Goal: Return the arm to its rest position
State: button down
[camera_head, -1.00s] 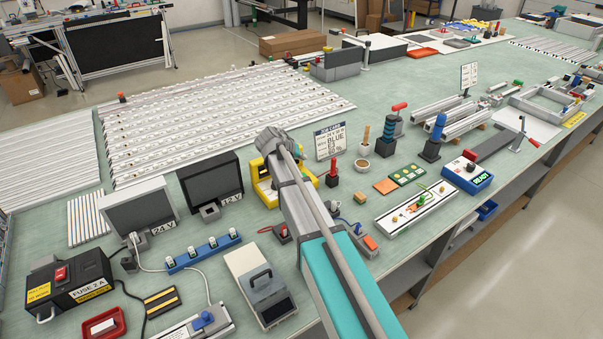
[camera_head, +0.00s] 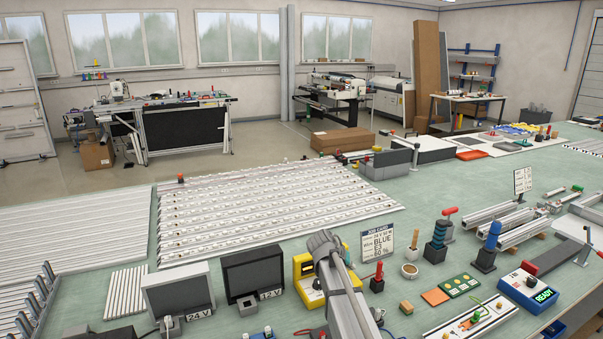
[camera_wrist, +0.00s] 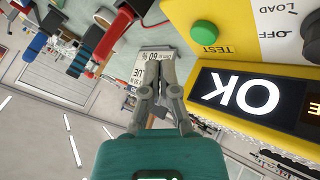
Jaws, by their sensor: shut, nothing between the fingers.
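My arm (camera_head: 345,289) reaches up from the bottom of the head view, over the bench beside the yellow tester (camera_head: 306,283). In the wrist view my gripper (camera_wrist: 154,67) has its two grey fingers together, with nothing seen between them. The yellow tester fills the right of that view, with a lit OK display (camera_wrist: 240,95) and a green TEST button (camera_wrist: 204,33); the picture is upside down. The fingers are hidden in the head view, and I cannot tell the gap to the tester. Part of the job card (camera_wrist: 152,54) shows behind the fingertips.
Two dark-screened boxes, 24 V (camera_head: 178,292) and 12 V (camera_head: 253,275), stand to the left. LED strips (camera_head: 270,217) cover the bench behind.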

jog(key=s+f+y, duration=0.1)
jog(key=s, duration=0.3)
jog(key=s+d+f+g+y, duration=0.1)
jog(key=s, duration=0.4)
jog(key=s+f+g, duration=0.1)
jog(key=s, duration=0.4)
jog(key=shift+d+f+n+y, duration=0.1)
jog(key=shift+d+n+y, duration=0.2)
jog(key=shift+y, duration=0.1)
jog(key=s+y, duration=0.1)
jog(key=s, duration=0.3)
jog(key=s+a+f+g+y, duration=0.1)
jog(key=s, duration=0.3)
jog(key=s+a+n+g+y, duration=0.1)
jog(key=s, duration=0.4)
jog(key=shift+f+y, duration=0.2)
jog(key=shift+y, duration=0.1)
jog(key=shift+s+a, duration=0.1)
jog(key=shift+s, duration=0.3)
